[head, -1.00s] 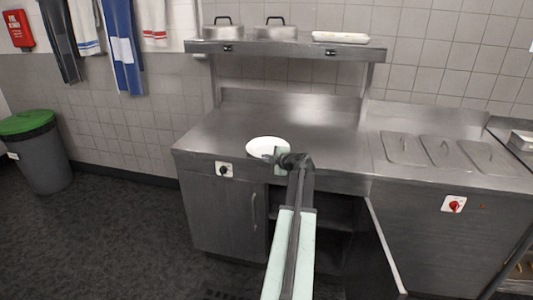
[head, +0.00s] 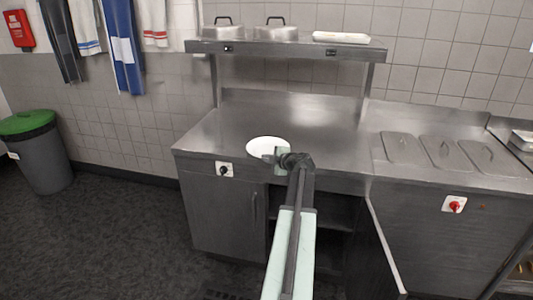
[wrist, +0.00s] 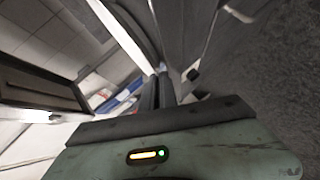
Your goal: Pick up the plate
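The white round plate (head: 262,145) lies near the front edge of the steel counter, left of its middle, in the head view. My gripper (head: 272,157) is at the plate's front right side and covers part of its rim. In the wrist view the two dark fingers of my gripper (wrist: 160,82) are close together, with a narrow gap. A pale curved band, which looks like the plate's rim (wrist: 122,36), runs down to the fingertips. I cannot tell whether the rim is between the fingers.
The steel counter (head: 310,138) is clear around the plate. A shelf (head: 285,48) above holds two lidded pans and a white tray. Lidded steel wells (head: 445,152) are at the right. A cupboard door (head: 375,250) stands open below. A green-lidded bin (head: 35,150) is at the left.

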